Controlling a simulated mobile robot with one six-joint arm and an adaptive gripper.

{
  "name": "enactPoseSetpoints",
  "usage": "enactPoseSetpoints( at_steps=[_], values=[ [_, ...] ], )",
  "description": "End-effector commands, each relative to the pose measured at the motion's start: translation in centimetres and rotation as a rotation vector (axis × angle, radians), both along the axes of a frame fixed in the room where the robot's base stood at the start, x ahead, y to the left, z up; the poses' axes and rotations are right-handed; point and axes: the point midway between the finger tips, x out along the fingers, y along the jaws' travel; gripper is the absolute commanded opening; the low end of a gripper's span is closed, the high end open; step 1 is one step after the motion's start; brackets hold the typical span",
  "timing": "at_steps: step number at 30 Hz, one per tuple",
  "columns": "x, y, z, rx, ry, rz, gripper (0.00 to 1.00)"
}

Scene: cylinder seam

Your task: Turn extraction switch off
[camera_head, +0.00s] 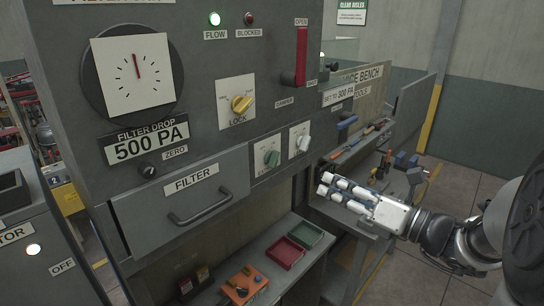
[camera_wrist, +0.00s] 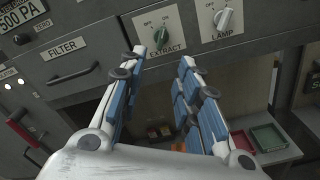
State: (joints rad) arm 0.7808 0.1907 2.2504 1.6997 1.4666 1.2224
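The extraction switch is a green knob (camera_wrist: 161,36) on a pale plate marked EXTRACT, with OFF and ON above it. In the wrist view it lies just beyond my fingertips, near the left finger. Its exact pointing is too small to tell. In the head view the green knob (camera_head: 271,158) is on the grey panel, left of the white lamp knob (camera_head: 303,143). My gripper (camera_head: 325,185) is right of and below these knobs, apart from the panel. In the wrist view my gripper (camera_wrist: 163,58) has its blue-padded fingers spread, with nothing between them.
A yellow LOCK knob (camera_head: 241,103) and red damper handle (camera_head: 300,60) are above the switch. The FILTER drawer (camera_head: 185,205) is left. Red (camera_head: 285,253) and green (camera_head: 305,234) trays lie below. Tools lie on the bench (camera_head: 350,155) behind my gripper. The green FLOW light (camera_head: 214,19) is lit.

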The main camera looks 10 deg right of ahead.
Motion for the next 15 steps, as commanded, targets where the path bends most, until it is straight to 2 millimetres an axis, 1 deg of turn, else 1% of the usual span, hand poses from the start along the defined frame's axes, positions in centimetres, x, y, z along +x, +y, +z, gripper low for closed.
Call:
enactPoseSetpoints(
  at_steps=[1,5,15],
  values=[
    [0.6,0.7,0.0,-0.001,-0.001,0.007,0.31],
    [2.7,2.3,0.0,-0.003,0.0,0.009,0.31],
    [8.7,6.7,0.0,-0.006,0.001,0.009,0.31]
  ],
)
